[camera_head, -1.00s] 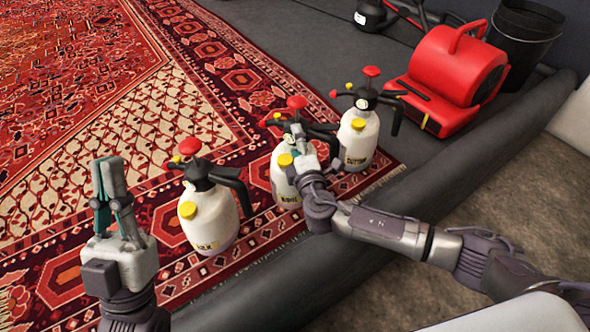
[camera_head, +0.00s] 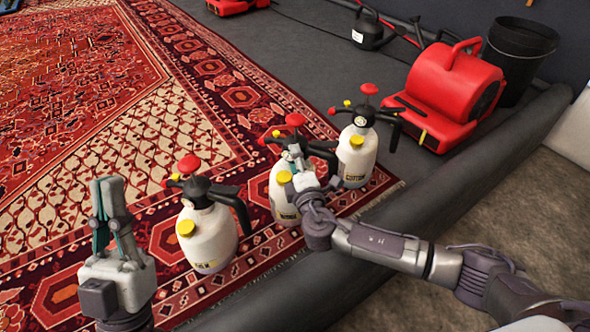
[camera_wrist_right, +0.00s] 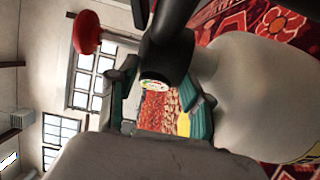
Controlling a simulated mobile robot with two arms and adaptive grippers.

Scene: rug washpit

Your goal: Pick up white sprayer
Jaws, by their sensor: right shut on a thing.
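Three white sprayers with black tops and red pump knobs stand in a row on the rug's edge. The middle sprayer (camera_head: 280,200) is partly hidden by my right gripper (camera_head: 296,160), which is shut on its top. In the right wrist view, the gripper's fingers (camera_wrist_right: 165,95) close around the black neck beside a round gauge, with the white body (camera_wrist_right: 262,95) on the right. The left sprayer (camera_head: 207,235) and the right sprayer (camera_head: 356,157) stand apart on either side. My left gripper (camera_head: 106,185) points up left of the left sprayer, holding nothing visible; its finger gap is unclear.
The patterned rug (camera_head: 130,130) spreads to the left. A dark rolled edge (camera_head: 490,150) runs along the near right side. A red blower (camera_head: 452,90) and a black bucket (camera_head: 518,55) stand at the back right. A dark canister (camera_head: 367,32) is behind.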

